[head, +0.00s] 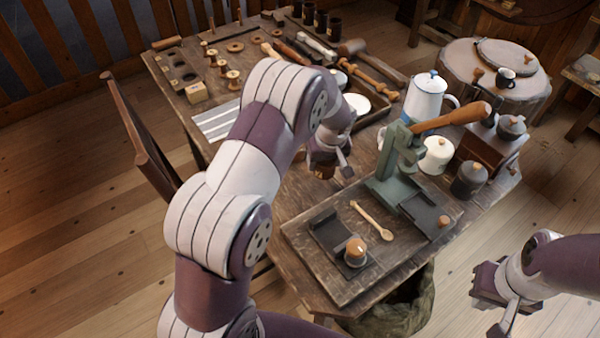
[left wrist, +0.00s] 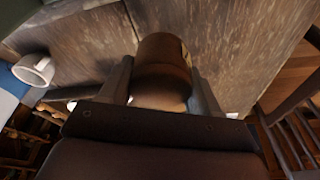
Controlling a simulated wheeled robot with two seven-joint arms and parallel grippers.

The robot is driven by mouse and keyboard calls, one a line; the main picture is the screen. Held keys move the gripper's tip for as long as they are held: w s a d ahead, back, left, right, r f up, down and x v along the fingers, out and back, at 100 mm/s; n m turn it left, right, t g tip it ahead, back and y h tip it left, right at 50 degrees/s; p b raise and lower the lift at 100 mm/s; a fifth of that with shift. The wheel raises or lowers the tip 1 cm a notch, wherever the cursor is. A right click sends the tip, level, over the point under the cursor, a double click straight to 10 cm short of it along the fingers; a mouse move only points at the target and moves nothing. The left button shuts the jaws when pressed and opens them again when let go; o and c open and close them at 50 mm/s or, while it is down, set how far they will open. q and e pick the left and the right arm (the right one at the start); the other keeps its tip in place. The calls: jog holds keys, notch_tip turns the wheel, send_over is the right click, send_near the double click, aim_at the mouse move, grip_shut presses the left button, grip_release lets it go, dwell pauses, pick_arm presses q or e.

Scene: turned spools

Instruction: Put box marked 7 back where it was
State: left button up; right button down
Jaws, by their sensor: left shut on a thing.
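My left gripper (head: 330,160) is shut on a brown rounded container (left wrist: 163,62) above the middle of the worktable. In the head view, only a small part of the held container (head: 322,173) shows below the fingers. A pale label sits on its side in the left wrist view, but I cannot read a number. Several similar dark labelled containers (head: 320,20) stand in a row at the table's far edge. My right gripper (head: 487,287) is over the floor at the lower right, away from the table; its finger opening is unclear.
The worktable (head: 290,200) holds wooden spools (head: 233,78), a small wooden block (head: 195,92), a white coffee pot (head: 425,98), a green press (head: 400,165) and a tray with a spoon (head: 372,220). A chair (head: 140,140) stands at the left. My left arm hides part of the table.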

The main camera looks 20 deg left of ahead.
pick_arm(q)
jog(key=a+f, duration=0.2)
jog(key=a, duration=0.1)
jog(key=s+a, duration=0.1)
jog(key=shift+a+f, duration=0.25)
jog(key=shift+f, duration=0.15)
notch_tip(320, 180, down, 4)
jog(key=shift+s+d+r, duration=0.1)
jog(key=shift+r, duration=0.05)
jog(key=shift+f, duration=0.3)
jog(key=o, duration=1.2)
jog(key=shift+c, duration=0.2)
jog(key=shift+r, duration=0.1)
